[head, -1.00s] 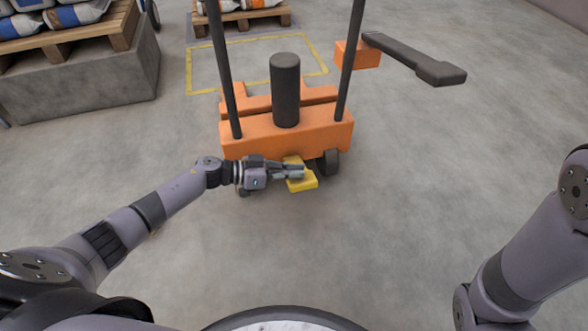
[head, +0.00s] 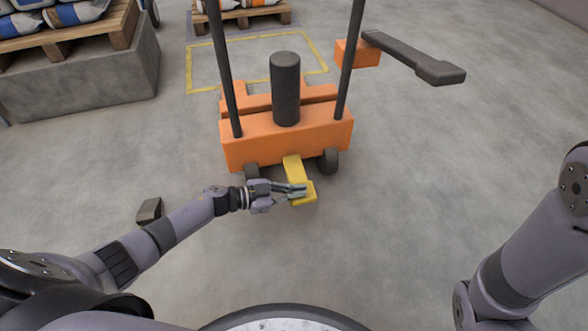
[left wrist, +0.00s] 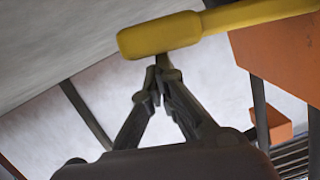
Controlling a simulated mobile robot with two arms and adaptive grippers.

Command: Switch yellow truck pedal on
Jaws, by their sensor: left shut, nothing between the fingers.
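The yellow pedal (head: 294,168) sticks out from the low front of the orange truck (head: 285,138), between its two dark wheels. Its wider end is nearest me. My left gripper (head: 304,190) is shut and empty, with its fingertips at the pedal's wide end. In the left wrist view the shut fingertips (left wrist: 161,62) are just under the pedal's rounded end (left wrist: 160,37). They touch it or nearly so. I cannot tell from this whether the pedal is pressed. My right gripper is not in view; only my right arm shows at the right edge.
Black uprights and a dark cylinder (head: 285,90) rise from the truck. A dark bar (head: 415,58) extends from an orange block behind right. A concrete block (head: 85,80) carries a pallet with bags at upper left. A small dark object (head: 148,210) shows beside my left arm. Floor right is clear.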

